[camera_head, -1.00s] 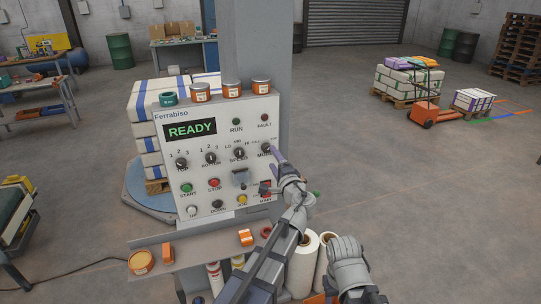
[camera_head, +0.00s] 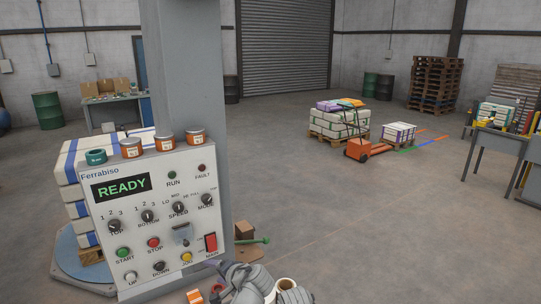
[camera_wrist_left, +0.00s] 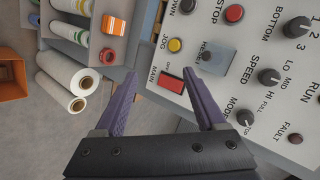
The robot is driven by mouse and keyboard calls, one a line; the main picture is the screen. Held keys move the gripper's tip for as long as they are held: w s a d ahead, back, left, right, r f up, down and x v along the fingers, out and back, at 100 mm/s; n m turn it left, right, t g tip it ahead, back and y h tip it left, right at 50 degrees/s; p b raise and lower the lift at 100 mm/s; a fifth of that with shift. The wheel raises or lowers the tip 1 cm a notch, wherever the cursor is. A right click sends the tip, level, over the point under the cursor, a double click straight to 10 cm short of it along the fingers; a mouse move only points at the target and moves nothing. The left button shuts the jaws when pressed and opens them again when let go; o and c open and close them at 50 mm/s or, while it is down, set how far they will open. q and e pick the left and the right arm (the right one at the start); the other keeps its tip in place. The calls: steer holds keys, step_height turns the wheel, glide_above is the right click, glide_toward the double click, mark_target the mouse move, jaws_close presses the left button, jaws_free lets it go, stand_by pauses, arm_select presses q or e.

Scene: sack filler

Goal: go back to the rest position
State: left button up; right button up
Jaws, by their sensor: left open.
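My left gripper is low in front of the control panel (camera_head: 140,225), at the bottom of the head view, mostly cut off or hidden by its own grey wrist. In the left wrist view its two purple fingers (camera_wrist_left: 161,78) are spread with nothing between them. The red MAIN switch (camera_wrist_left: 170,82) shows beyond the fingertips, and no contact is visible. The same switch is at the panel's lower right in the head view (camera_head: 211,243). The display (camera_head: 121,187) reads READY.
A shelf with tubes (camera_wrist_left: 70,32) and an orange box (camera_wrist_left: 113,26) lies beside the panel, with white rolls (camera_wrist_left: 65,75) below. The floor to the right (camera_head: 350,220) is clear.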

arm_select(q)
steer(key=s+d+f+n+g+h+b, duration=0.1)
steer(key=s+d+f+g+h, duration=0.2)
steer(key=s+d+f, duration=0.3)
steer(key=s+d+f+n+g+h+b, duration=0.1)
steer(key=s+d+f+g+h, duration=0.3)
steer(key=s, duration=0.9)
step_height(320, 180, down, 4)
steer(key=shift+s+d+r+g, duration=0.2)
steer(key=shift+d+g, duration=0.4)
steer(key=shift+d, duration=0.5)
steer(key=shift+w, duration=0.1)
